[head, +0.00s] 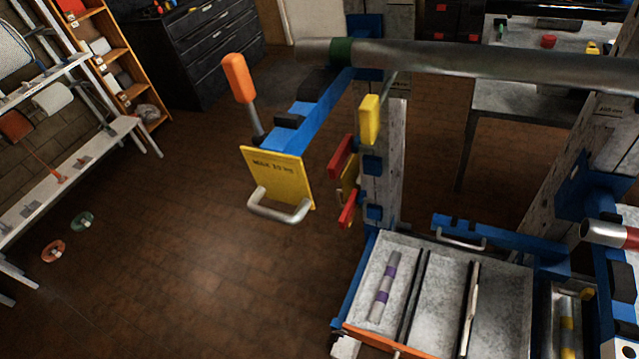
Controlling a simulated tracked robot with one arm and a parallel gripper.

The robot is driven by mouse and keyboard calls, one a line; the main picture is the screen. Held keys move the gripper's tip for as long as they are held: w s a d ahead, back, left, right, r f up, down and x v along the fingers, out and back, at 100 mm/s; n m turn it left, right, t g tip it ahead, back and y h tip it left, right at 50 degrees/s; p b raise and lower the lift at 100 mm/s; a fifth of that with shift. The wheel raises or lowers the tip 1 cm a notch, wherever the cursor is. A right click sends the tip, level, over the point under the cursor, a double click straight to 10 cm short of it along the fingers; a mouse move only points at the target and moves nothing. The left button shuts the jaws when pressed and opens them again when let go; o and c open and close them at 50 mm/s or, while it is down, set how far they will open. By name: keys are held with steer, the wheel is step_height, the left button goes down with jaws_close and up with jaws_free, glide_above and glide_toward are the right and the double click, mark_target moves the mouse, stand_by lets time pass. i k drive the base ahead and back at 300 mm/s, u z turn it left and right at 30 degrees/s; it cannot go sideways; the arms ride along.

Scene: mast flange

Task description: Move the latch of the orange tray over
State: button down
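A grey tray (501,315) with an orange front edge (388,342) is at the bottom right, cut off by the lower picture edge. In it lie a grey rod with purple bands (384,287) and dark and light strips (468,305). A small pale block (345,347) sits at the left end of the orange edge; I cannot tell whether it is the latch. A blue bar with a metal handle (460,238) is at the tray's back. My gripper is not recognisable in this view.
A thick grey pipe (490,66) crosses the upper right. A blue arm with an orange-handled tool (239,80) and a yellow plate (277,176) juts out left of a white post (390,150). The brown floor at lower left is mostly clear.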

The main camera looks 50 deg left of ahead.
mark_target(333, 338)
steer(key=k, duration=1.5)
steer(key=u, duration=0.7)
steer(key=i, duration=1)
steer(key=z, duration=0.05)
